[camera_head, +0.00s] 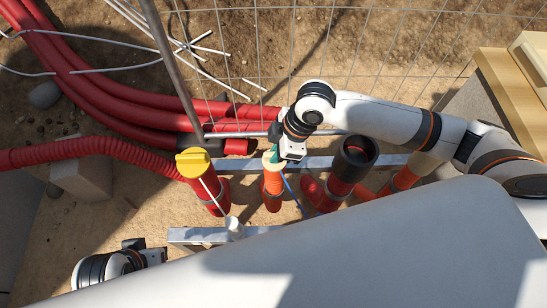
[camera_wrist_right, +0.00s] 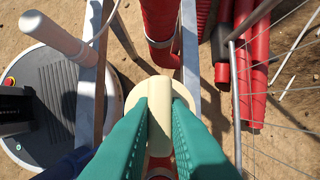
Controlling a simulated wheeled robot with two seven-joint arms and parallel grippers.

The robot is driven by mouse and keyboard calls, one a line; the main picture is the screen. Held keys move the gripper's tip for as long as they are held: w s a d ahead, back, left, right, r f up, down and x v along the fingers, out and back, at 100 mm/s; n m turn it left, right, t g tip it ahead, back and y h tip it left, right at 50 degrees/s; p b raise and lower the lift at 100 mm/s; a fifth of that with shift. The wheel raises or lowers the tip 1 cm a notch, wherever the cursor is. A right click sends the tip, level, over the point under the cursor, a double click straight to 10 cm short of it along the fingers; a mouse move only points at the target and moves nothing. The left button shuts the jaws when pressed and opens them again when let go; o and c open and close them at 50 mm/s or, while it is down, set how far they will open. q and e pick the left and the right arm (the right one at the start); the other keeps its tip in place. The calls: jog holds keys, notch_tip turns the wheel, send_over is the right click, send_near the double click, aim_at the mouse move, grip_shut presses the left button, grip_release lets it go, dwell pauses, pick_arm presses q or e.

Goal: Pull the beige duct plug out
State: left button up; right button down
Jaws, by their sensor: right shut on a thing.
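The beige duct plug (camera_head: 267,161) is at the top of a thin upright orange duct (camera_head: 272,188), in the middle of the head view. In the right wrist view the plug (camera_wrist_right: 160,92) shows a raised handle bar on a round flange. My right gripper (camera_wrist_right: 160,125) is shut on that handle, with one green finger on each side. The fingers hide much of the flange, and I cannot tell how deep the plug sits. My left gripper (camera_head: 150,252) is low at the left, away from the ducts; its fingers are not clear.
A duct with a yellow cap (camera_head: 193,162) stands left of the plug. A black open-topped duct (camera_head: 357,152) stands to the right. A metal rail (camera_head: 325,162) runs behind, with wire mesh (camera_head: 370,60) beyond. A white cylinder (camera_head: 234,228) on a cord stands in front.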

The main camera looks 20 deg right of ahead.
pick_arm(q)
jog(key=shift+w, duration=0.1)
dwell(0.7)
pick_arm(e)
jog(key=shift+r, duration=0.1)
pick_arm(q)
jog(key=shift+w+f, duration=0.15)
jog(key=shift+f, duration=0.45)
jog(key=shift+w+f+p, duration=0.25)
jog(key=shift+f+p, duration=0.1)
jog(key=shift+f, duration=0.1)
jog(key=shift+d+f, duration=0.1)
jog(key=shift+f, duration=0.15)
pick_arm(e)
jog(key=shift+r, duration=0.1)
pick_arm(q)
jog(key=shift+f, duration=0.1)
jog(key=shift+f, duration=0.25)
jog(key=shift+f, duration=0.1)
